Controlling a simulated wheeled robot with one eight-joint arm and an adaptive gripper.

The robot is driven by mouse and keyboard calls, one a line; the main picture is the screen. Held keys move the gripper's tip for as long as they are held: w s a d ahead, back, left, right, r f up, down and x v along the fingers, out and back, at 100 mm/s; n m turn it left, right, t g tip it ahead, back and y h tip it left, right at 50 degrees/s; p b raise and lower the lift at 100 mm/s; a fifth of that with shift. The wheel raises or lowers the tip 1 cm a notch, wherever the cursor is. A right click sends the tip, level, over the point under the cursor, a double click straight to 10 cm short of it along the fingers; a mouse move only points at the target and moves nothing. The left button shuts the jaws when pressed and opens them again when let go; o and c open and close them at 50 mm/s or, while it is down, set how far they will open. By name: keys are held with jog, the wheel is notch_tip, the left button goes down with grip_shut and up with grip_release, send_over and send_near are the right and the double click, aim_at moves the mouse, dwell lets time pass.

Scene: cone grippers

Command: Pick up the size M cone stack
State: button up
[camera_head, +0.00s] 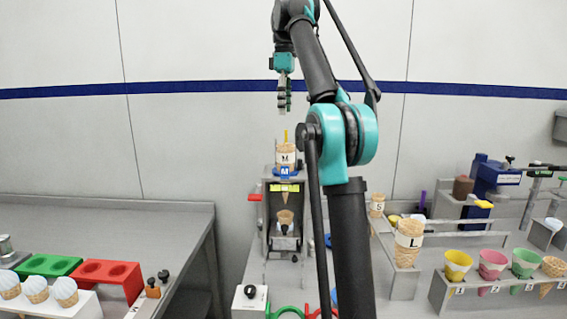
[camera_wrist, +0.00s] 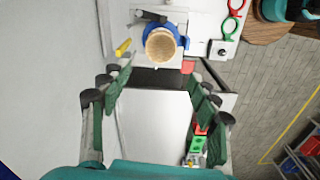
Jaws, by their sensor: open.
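The size M cone stack (camera_head: 286,153) stands upright in the blue ring (camera_head: 284,172) on top of a metal dispenser stand, with its M label facing the body camera. In the wrist view the stack (camera_wrist: 160,44) appears from above as a round tan cone mouth inside the blue ring (camera_wrist: 181,38). My gripper (camera_head: 285,103) hangs above the stack with a clear gap to it. In the wrist view my gripper (camera_wrist: 163,82) has its green fingers spread wide and nothing between them. The stack lies beyond the fingertips, toward the top of that picture.
A yellow-tipped lever (camera_wrist: 123,47) stands beside the ring. A size L stack (camera_head: 408,243) and a size S stack (camera_head: 377,205) stand to the right. The left table (camera_head: 100,225) has bare space at the back.

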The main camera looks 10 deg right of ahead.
aim_at(285, 158)
notch_tip(285, 158, down, 17)
jog(key=shift+s+f, duration=0.1)
dwell(0.8)
jog(key=c, duration=0.6)
